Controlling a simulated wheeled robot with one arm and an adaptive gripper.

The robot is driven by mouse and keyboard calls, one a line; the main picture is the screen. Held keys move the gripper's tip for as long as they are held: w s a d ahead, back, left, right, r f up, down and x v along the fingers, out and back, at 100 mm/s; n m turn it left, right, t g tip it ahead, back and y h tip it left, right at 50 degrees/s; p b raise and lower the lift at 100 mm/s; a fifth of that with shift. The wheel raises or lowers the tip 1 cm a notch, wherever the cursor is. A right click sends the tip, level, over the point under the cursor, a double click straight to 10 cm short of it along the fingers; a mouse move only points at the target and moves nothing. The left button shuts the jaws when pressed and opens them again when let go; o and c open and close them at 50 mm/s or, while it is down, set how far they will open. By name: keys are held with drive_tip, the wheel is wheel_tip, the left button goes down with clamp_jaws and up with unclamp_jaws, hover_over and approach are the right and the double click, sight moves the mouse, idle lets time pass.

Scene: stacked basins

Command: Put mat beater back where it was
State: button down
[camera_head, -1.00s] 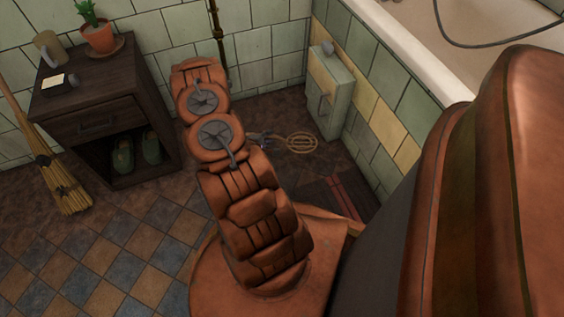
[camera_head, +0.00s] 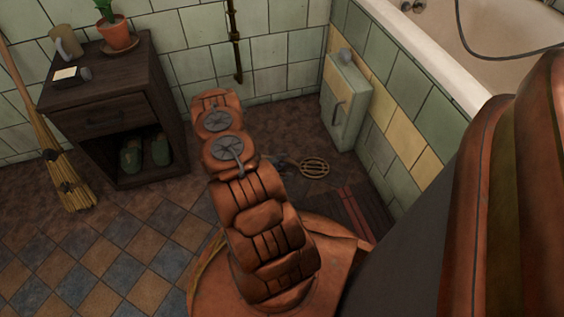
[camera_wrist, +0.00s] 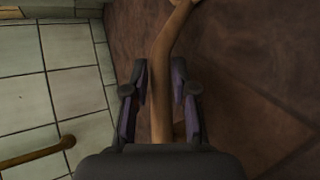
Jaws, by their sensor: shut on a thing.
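My gripper is partly hidden by my arm there. In the wrist view the beater's thin wooden handle (camera_wrist: 162,85) runs up between the two fingers of my gripper (camera_wrist: 160,98), which is shut on it. The handle bends to the right near the top edge. I cannot tell how high the beater is above the floor.
The green cabinet (camera_head: 345,100) stands against the tiled wall beside the bathtub (camera_head: 445,75). A striped mat (camera_head: 350,215) lies below it. At left are a dark nightstand (camera_head: 105,110) with slippers (camera_head: 146,155) and a broom (camera_head: 62,170). Checkered floor is clear at lower left.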

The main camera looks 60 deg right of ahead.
drive_tip(key=c, duration=0.9)
unclamp_jaws()
drive_tip(key=shift+c, duration=0.2)
drive_tip(key=shift+w+a+r, duration=0.1)
drive_tip(key=shift+a+r, duration=0.2)
drive_tip(key=p+v, duration=0.3)
drive_tip(key=v, duration=0.8)
drive_tip(key=shift+a+p, duration=0.15)
drive_tip(key=shift+p, duration=0.25)
